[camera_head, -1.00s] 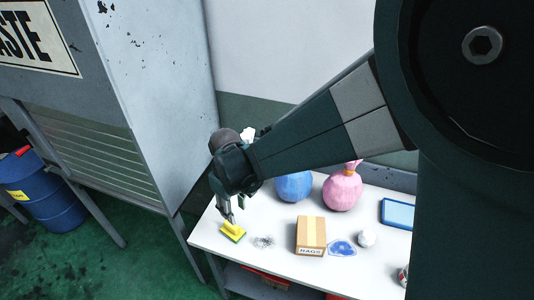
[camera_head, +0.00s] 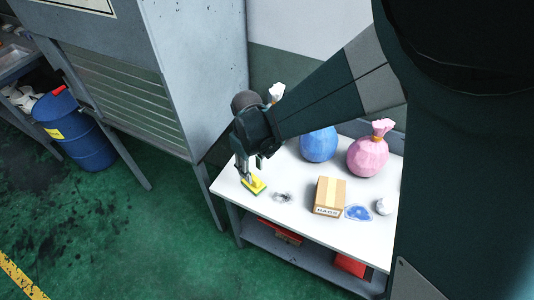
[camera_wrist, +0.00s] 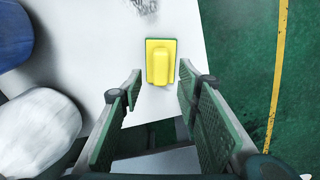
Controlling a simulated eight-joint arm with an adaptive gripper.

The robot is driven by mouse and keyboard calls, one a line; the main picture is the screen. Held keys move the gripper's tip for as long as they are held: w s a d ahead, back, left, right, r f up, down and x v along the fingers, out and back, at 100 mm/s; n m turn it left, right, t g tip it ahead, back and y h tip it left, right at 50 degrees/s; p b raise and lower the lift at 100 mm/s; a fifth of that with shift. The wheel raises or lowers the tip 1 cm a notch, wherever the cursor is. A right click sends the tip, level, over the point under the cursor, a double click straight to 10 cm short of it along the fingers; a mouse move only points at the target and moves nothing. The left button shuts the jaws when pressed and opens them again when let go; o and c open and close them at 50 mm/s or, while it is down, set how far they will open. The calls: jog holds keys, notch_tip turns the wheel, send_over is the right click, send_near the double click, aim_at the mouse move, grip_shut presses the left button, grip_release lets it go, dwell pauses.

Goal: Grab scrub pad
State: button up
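The scrub pad (camera_head: 255,187) is yellow with a green underside and a raised yellow grip. It lies on the white table (camera_head: 300,235) near its left end. In the wrist view the scrub pad (camera_wrist: 160,62) lies just beyond the fingertips, roughly centred between them. My gripper (camera_head: 247,174) hangs above the pad, pointing down. In the wrist view my gripper (camera_wrist: 160,80) is open, with a finger on each side and nothing between them. The fingers hide a little of the pad in the head view.
A grey wire tangle (camera_head: 281,197) lies right of the pad. A cardboard box (camera_head: 330,192), a blue patch (camera_head: 357,213) and a white ball (camera_head: 384,206) lie farther right. Blue (camera_head: 319,145) and pink (camera_head: 368,156) bags stand behind. A grey cabinet (camera_head: 200,70) rises at the left.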

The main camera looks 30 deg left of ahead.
aim_at(253, 177)
jog(key=shift+f, duration=0.2)
jog(key=shift+s+d+f, duration=0.1)
jog(key=shift+d+f, duration=0.05)
jog(key=shift+f, duration=2.45)
jog(key=c, duration=1)
